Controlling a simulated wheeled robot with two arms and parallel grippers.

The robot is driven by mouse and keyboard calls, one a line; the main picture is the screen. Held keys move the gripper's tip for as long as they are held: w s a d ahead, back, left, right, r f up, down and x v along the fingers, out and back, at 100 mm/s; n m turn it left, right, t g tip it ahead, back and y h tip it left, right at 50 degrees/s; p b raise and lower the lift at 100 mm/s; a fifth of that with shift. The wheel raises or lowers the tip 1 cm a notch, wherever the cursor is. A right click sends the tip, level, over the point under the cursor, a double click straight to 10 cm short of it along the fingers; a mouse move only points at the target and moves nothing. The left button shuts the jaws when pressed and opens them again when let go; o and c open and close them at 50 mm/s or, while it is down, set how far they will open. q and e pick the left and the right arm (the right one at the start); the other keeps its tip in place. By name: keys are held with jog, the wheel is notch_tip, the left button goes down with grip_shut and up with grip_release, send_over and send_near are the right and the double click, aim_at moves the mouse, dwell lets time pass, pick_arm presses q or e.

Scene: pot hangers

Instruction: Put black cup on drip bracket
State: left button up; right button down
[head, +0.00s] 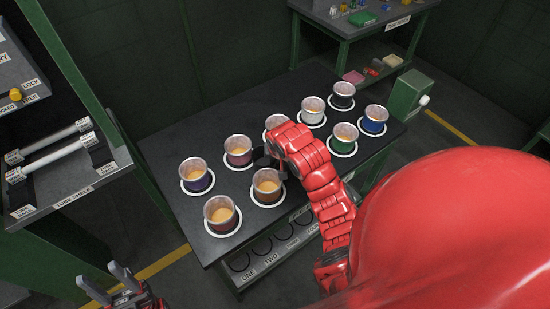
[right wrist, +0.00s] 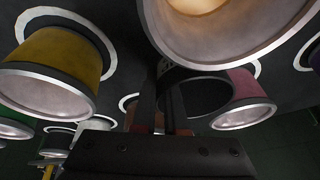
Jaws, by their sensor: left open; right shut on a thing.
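My right gripper (right wrist: 165,115) is shut on a black round thing (right wrist: 195,97) with an open ring-like rim. I cannot tell from the frames whether it is the black cup. In the head view this dark thing (head: 265,161) shows low among the cups, partly hidden by my red right arm. A black-bodied cup (head: 342,96) stands on a white ring at the far end of the table. My left gripper (head: 122,277) is open and empty at the lower left, away from the table. I cannot make out which part is the drip bracket.
Several filled coloured cups stand on the dark table (head: 160,140). A brown cup (head: 269,187) is close, and a yellow (right wrist: 60,60) and a pink cup (right wrist: 243,100) flank the gripper. Numbered round holders (head: 262,246) line the front ledge. A tube shelf (head: 80,183) stands left.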

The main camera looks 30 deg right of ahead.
jog(key=c, duration=1.4)
grip_release()
jog(key=shift+f, duration=0.15)
jog(key=o, duration=0.4)
jog(key=shift+o, duration=0.2)
